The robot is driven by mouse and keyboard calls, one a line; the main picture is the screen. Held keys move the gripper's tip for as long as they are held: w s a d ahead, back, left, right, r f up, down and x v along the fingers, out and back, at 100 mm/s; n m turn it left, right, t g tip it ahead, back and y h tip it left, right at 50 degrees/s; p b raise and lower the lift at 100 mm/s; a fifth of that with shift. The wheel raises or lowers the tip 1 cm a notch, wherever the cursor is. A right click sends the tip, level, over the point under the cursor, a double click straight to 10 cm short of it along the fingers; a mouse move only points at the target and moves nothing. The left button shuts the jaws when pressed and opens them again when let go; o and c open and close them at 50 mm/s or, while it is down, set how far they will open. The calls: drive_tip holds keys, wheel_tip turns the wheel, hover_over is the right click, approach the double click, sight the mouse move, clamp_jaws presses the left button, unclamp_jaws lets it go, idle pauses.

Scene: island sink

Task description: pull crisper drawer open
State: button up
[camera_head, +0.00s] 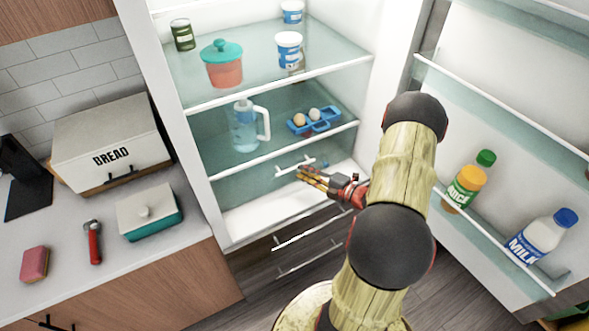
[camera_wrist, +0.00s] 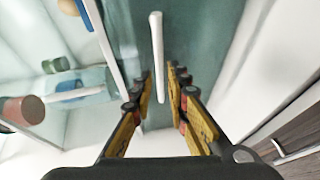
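The crisper drawer (camera_head: 245,186) is a clear teal-tinted front at the bottom of the open fridge, and it looks shut. Its white bar handle (camera_head: 293,165) runs across the front. My gripper (camera_head: 303,173) is in front of the drawer, close to the handle. In the wrist view the handle (camera_wrist: 157,55) points away from the camera, and its near end shows between the two yellow fingers of my gripper (camera_wrist: 160,85). The fingers are apart, with a gap on each side of the bar. I cannot tell how far the handle lies from the fingertips.
Fridge shelves above hold a water jug (camera_head: 244,128), a blue egg tray (camera_head: 315,122) and a red pot (camera_head: 222,66). The open fridge door (camera_head: 490,130) with bottles stands to the right of my arm. Lower drawer handles (camera_head: 305,228) lie below. A counter is at left.

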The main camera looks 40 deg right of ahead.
sight(295, 167)
drive_tip(key=shift+b+x, duration=0.45)
drive_tip(key=shift+x, duration=2.15)
drive_tip(key=shift+s, duration=0.1)
clamp_jaws()
